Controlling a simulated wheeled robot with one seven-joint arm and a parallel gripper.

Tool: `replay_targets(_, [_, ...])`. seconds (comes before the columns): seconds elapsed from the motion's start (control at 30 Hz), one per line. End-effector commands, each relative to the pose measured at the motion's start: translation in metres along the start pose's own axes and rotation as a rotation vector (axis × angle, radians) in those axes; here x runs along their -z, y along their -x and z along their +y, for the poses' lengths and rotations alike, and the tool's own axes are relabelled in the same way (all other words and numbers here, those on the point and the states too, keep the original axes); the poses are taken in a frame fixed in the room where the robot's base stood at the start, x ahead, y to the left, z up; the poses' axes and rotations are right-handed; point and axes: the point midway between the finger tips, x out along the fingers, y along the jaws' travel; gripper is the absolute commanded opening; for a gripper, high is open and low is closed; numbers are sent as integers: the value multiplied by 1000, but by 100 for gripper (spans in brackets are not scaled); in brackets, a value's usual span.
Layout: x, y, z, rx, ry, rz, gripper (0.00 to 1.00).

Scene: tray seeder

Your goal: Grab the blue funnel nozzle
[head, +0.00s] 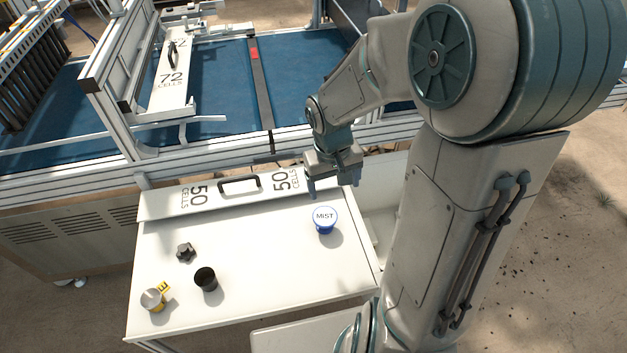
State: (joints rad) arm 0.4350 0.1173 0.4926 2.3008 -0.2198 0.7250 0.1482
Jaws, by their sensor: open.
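The blue nozzle (325,229) stands on the white table (262,262) near its right side. Its round white top reads "MIST". My gripper (334,189) is open and empty, with its fingers pointing down. In the head view it appears just above and behind the nozzle, apart from it. The height of the fingertips over the table is hard to tell from this view.
A white "50 CELLS" plate (222,200) with a black handle lies along the table's back edge, close to my gripper. A dark knob (185,252), a black cup (206,279) and a yellow-handled piece (153,299) stand at left. The table's middle is clear. The blue-belted seeder (215,88) is behind.

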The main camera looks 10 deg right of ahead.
Motion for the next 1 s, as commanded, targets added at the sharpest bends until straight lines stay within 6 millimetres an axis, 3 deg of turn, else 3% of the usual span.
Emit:
replay_targets(0.03, [6, -20, -2, 22, 1, -12, 80])
replay_targets(0.1, [14, -34, -5, 45, 7, -19, 80])
replay_targets(0.37, [25, -61, -12, 91, 14, -24, 80])
replay_targets(0.7, [24, -124, -18, 93, 16, -25, 80])
replay_targets(1.0, [23, -148, -20, 91, 15, -25, 80])
